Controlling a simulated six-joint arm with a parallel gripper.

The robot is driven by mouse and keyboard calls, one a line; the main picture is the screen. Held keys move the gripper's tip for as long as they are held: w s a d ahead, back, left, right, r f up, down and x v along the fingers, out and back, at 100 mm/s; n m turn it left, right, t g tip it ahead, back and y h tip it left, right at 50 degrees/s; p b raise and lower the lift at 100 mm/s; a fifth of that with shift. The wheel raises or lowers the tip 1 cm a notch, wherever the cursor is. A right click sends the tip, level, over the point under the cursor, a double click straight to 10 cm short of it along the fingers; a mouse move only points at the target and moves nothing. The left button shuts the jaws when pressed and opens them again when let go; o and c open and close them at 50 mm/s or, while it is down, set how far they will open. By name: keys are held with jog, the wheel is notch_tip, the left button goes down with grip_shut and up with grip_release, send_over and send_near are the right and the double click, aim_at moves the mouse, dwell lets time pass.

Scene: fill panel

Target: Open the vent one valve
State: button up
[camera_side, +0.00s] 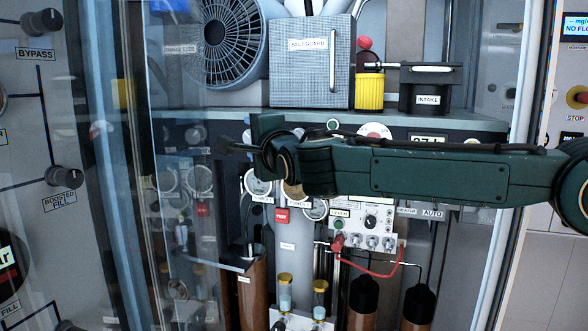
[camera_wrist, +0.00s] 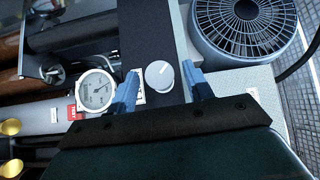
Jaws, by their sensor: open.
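A pale round knob (camera_wrist: 159,75) with a pointer line sits on a dark strip in the wrist view. It shows between the two blue fingers of my gripper (camera_wrist: 160,71), which are open and apart on either side of it. I cannot tell whether they touch it. A white label (camera_wrist: 139,97) beside the knob is partly hidden by the left finger and unreadable, so I cannot confirm that this is the vent one valve. In the side view my gripper (camera_side: 230,147) points left in front of the panel; the knob there is hidden.
A fan (camera_side: 229,40) and a grey box (camera_side: 311,62) stand on the shelf above. A dial gauge (camera_wrist: 97,90) and a red tag (camera_wrist: 74,112) lie left of the fingers. A red hose (camera_side: 372,274) hangs below the arm.

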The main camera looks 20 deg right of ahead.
jog(key=c, duration=1)
jog(key=shift+o, duration=0.2)
jog(key=shift+n+g, duration=0.4)
jog(key=shift+a+r+n+g, duration=0.1)
jog(key=shift+r+n+g, duration=0.05)
jog(key=shift+n+g, duration=0.85)
jog(key=shift+n+g+h, duration=0.5)
jog(key=shift+g, duration=0.3)
jog(key=o, duration=1)
jog(key=shift+c, duration=0.2)
jog(key=shift+r, duration=0.1)
jog(key=shift+s+r, duration=0.1)
jog(key=shift+s, duration=0.05)
